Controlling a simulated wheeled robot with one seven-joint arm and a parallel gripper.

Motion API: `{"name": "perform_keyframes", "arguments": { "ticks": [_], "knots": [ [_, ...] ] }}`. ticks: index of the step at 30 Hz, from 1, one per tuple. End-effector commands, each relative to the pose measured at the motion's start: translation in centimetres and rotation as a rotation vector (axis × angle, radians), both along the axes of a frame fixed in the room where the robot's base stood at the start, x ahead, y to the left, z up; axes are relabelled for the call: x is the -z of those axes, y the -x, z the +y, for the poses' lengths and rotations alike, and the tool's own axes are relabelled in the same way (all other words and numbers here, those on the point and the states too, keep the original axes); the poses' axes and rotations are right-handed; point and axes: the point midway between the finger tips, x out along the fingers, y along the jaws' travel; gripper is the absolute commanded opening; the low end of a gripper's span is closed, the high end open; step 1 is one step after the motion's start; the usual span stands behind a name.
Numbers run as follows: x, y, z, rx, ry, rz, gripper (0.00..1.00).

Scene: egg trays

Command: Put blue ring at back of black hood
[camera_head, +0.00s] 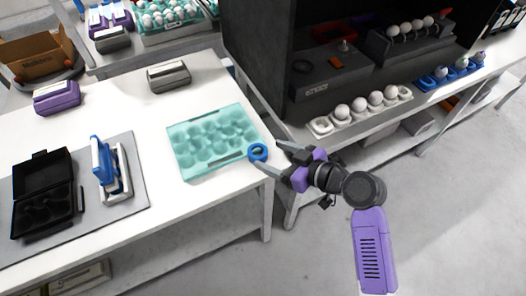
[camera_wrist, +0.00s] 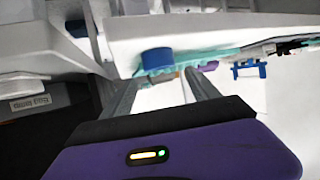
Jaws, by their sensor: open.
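The blue ring (camera_head: 258,152) is at the right edge of the teal egg tray (camera_head: 193,171), near the white table's right edge. It shows as a blue band in the wrist view (camera_wrist: 157,58), ahead of the fingers. My gripper (camera_head: 268,154) is open, with its fingers pointing left toward the ring. Whether the fingers touch the ring I cannot tell. The black hood (camera_head: 262,50) stands behind and to the right; its back inside is dark.
A white egg holder (camera_head: 320,126) with several eggs and a blue egg holder (camera_head: 428,80) line the hood's front ledge. A black open case (camera_head: 42,190) and a blue-and-white stand (camera_head: 110,170) sit on the left mat. Bare table lies around the teal tray.

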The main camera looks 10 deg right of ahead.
Motion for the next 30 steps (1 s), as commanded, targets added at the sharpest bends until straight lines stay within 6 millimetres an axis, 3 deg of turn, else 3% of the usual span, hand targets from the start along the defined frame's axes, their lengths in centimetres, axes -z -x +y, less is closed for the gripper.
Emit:
{"name": "perform_keyframes", "arguments": {
  "ticks": [10, 22, 26, 30],
  "knots": [
    [-2.2, 4.3, -3.4, -0.001, 0.000, 0.001, 0.70],
    [-2.6, 5.1, -3.9, -0.001, 0.000, 0.001, 0.70],
    [-1.4, 6.0, -4.1, 0.040, -0.003, 0.024, 0.70],
    [1.9, 9.0, -4.8, 0.175, -0.013, 0.082, 0.70]
  ]
}}
